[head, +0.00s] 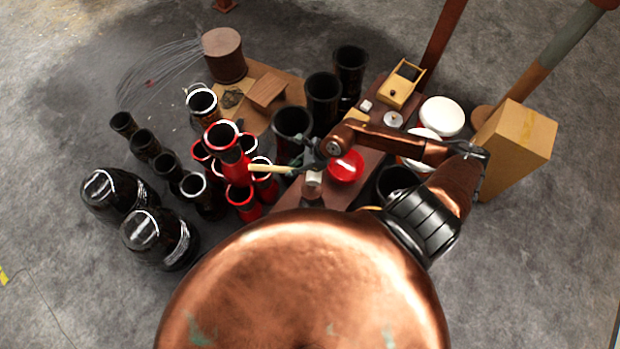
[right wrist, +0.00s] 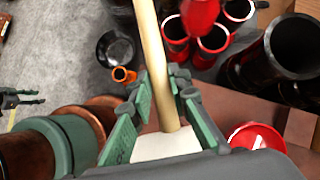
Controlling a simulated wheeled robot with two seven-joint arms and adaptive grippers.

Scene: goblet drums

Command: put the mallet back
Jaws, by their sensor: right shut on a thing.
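The mallet (head: 266,168) shows as a pale wooden handle. My right gripper (head: 312,164) is shut on it and holds it level, pointing left toward the red drums. In the right wrist view the handle (right wrist: 153,60) runs between the green finger pads of the right gripper (right wrist: 150,105) and out of the top edge. I cannot make out the mallet's head. A brown bench (head: 322,196) lies under the gripper. My left gripper (right wrist: 22,98) appears small at the left edge of the right wrist view, its fingers apart and empty. The head view does not show it.
Red goblet drums (head: 226,142) stand just left of the mallet, with several black drums (head: 293,124) around. A red round item (head: 346,166) and a wooden box (head: 401,86) are on the bench. A cardboard box (head: 512,145) stands at right.

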